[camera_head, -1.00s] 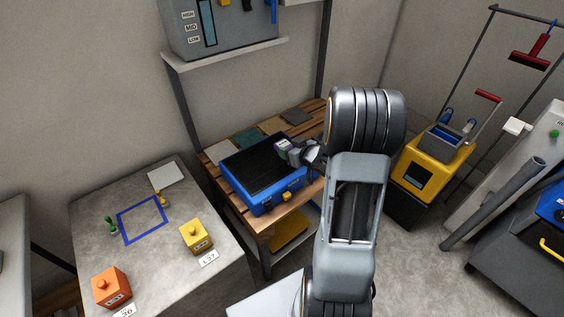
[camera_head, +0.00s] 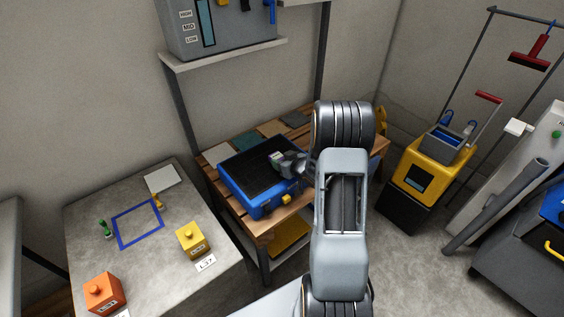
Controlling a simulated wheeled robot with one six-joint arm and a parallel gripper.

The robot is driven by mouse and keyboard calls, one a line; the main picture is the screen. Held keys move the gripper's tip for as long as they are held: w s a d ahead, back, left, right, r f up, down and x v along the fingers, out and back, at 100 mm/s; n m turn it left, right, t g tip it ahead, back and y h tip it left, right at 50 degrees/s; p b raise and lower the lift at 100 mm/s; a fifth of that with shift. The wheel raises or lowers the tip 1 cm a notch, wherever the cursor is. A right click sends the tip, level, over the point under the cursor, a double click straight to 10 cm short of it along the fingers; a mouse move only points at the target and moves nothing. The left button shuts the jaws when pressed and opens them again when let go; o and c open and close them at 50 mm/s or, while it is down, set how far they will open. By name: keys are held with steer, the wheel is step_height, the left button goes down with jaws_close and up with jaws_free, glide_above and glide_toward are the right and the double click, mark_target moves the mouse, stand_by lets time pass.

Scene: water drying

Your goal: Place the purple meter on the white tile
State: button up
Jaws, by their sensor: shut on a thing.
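My gripper (camera_head: 285,163) is over the right part of the black top of the blue case, shut on the small purple meter (camera_head: 275,157). The meter shows a pale face, and its purple body is mostly hidden by the fingers. I cannot tell whether the meter touches the case top. A white tile (camera_head: 216,154) lies flat on the wooden bench behind the case's left corner, left of the gripper, with nothing on it.
The blue case (camera_head: 251,203) stands on the wooden bench. A green tile (camera_head: 246,138), a beige tile (camera_head: 271,128) and a dark tile (camera_head: 295,118) lie behind it. The grey table (camera_head: 150,272) at left holds a white plate (camera_head: 162,178), a yellow block (camera_head: 192,239) and an orange block (camera_head: 104,295).

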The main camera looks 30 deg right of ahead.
steer(key=shift+f, duration=0.25)
steer(key=o, duration=1)
steer(key=shift+c, duration=0.2)
steer(key=shift+r, duration=0.1)
